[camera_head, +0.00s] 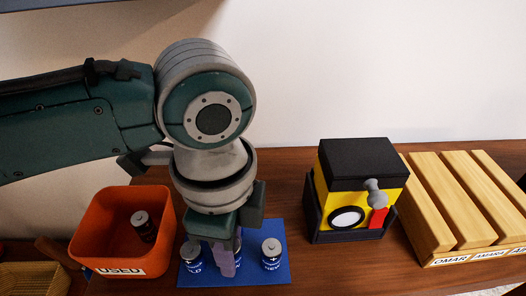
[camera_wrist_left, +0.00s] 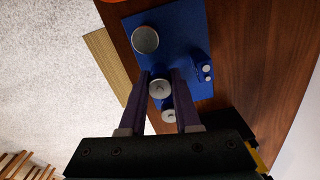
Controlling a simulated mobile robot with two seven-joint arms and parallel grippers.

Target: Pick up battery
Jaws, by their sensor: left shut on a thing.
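My left gripper (camera_head: 226,264) reaches down over the blue mat (camera_head: 250,281). In the left wrist view its fingers (camera_wrist_left: 164,98) are shut on a battery (camera_wrist_left: 160,88) with a round silver top, low over the mat or on it; I cannot tell which. In the head view the fingers mostly hide this battery. One battery (camera_head: 191,251) stands to the left of the fingers and another (camera_head: 271,253) stands to the right. In the left wrist view a larger silver battery top (camera_wrist_left: 146,39) and a smaller one (camera_wrist_left: 169,115) lie either side of the held battery. My right gripper is not in view.
An orange bin (camera_head: 108,262) labelled USED stands left of the mat with a battery (camera_head: 143,226) in it. A black and yellow box (camera_head: 348,192) with a grey lever and a slatted wooden rack (camera_head: 448,196) stand to the right.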

